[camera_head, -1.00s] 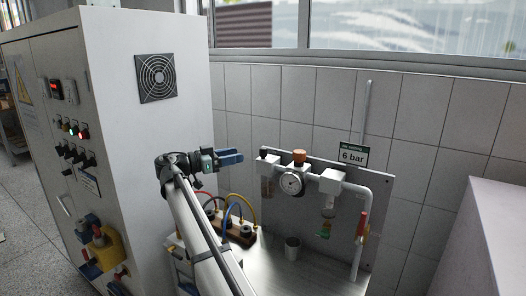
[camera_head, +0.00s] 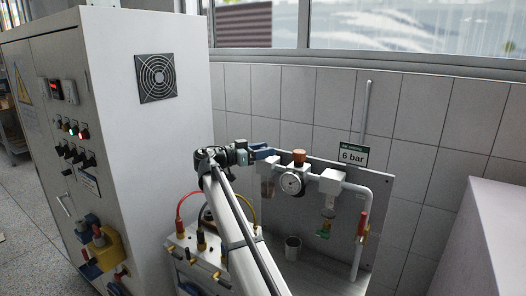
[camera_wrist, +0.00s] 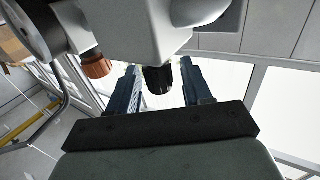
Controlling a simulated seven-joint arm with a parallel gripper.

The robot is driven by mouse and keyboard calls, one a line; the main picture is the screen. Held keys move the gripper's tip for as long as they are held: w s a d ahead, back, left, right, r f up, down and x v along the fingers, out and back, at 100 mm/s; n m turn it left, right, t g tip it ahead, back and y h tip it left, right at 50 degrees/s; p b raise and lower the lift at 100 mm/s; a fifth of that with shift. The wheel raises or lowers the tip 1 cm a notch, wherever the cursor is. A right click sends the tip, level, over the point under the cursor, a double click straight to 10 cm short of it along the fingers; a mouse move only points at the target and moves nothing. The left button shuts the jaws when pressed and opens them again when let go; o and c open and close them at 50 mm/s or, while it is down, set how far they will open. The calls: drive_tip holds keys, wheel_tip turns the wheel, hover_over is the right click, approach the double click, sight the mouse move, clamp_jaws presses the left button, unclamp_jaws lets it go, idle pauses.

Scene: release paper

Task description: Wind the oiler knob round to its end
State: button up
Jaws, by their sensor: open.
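A small black knob (camera_wrist: 158,79) sits on a white block (camera_wrist: 170,32) in the wrist view. In the head view my blue gripper (camera_head: 266,153) is at the top of the left unit, whose clear bowl (camera_head: 267,188) hangs below; the knob is hidden there. In the wrist view my gripper (camera_wrist: 158,66) is open, with one finger to each side of the knob and a visible gap on both sides. I cannot tell its exact depth between the fingers.
An orange-brown regulator knob (camera_head: 299,157) and round gauge (camera_head: 292,184) are close to the right of my gripper. Farther right are another white block (camera_head: 332,181), a pipe (camera_head: 368,220) and a "6 bar" sign (camera_head: 354,156). A metal cup (camera_head: 293,248) stands below.

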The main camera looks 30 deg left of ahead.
drive_tip(key=shift+c, duration=0.3)
clamp_jaws()
drive_tip(key=shift+w+a+m+g+h, duration=0.1)
drive_tip(key=shift+a+m+g+h, duration=0.05)
drive_tip(key=shift+m+g+h, duration=0.35)
drive_tip(key=shift+w+a+m+g+h, duration=0.1)
drive_tip(key=shift+m+g+h, duration=0.2)
drive_tip(key=shift+m+h, duration=0.25)
drive_tip(key=shift+s+d+m+g+h, duration=0.1)
drive_tip(key=shift+m+g+h, duration=0.6)
drive_tip(key=shift+g+h, duration=0.1)
drive_tip(key=shift+s+d+m+g+h, duration=0.1)
drive_tip(key=shift+m+g+h, duration=0.55)
drive_tip(key=shift+g+h, duration=0.15)
drive_tip(key=shift+o, duration=0.3)
unclamp_jaws()
drive_tip(key=shift+a, duration=0.1)
drive_tip(key=v, duration=0.7)
